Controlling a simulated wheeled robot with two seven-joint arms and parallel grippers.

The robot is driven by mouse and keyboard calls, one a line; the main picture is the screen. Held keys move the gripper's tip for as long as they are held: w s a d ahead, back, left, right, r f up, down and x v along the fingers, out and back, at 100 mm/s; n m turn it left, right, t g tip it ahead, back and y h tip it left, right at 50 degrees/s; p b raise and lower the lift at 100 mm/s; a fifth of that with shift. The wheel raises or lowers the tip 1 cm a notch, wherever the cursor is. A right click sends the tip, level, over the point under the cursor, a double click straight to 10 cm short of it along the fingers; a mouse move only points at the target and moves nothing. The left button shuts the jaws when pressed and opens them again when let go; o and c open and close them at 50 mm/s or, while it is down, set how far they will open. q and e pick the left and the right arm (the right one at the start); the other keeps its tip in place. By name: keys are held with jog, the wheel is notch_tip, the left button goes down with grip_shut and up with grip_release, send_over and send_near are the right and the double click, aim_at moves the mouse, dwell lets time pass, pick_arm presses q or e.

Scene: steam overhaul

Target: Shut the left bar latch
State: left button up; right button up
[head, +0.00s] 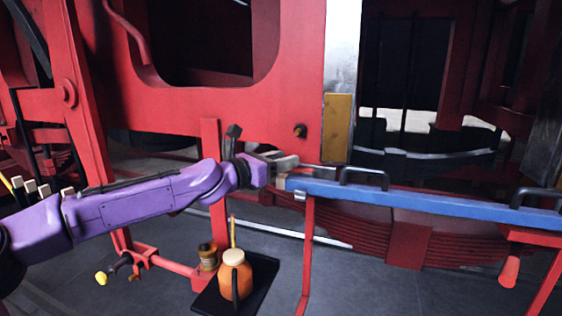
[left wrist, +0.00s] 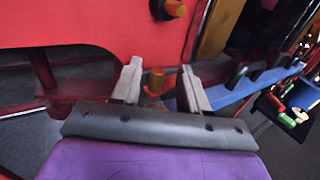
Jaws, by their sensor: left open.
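The blue bar (head: 440,202) runs across the right half of the head view, resting on thin red stands, with black handles on top. It also shows in the left wrist view (left wrist: 245,88), right of the fingers. A small orange-brown piece (left wrist: 155,82) shows between the fingers in the left wrist view; I cannot tell if it is the left bar latch. My left gripper (head: 291,161) is open at the bar's left end, and it shows in the left wrist view too (left wrist: 160,68). No contact with the latch can be made out. My right gripper is out of view.
The red frame (head: 230,110) stands close behind my gripper, with a dark knob (head: 300,131). An orange-red cone (head: 509,271) hangs at right.

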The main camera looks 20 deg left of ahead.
pick_arm(q)
jog(key=shift+w+f, duration=0.2)
jog(key=shift+w, duration=0.05)
grip_shut()
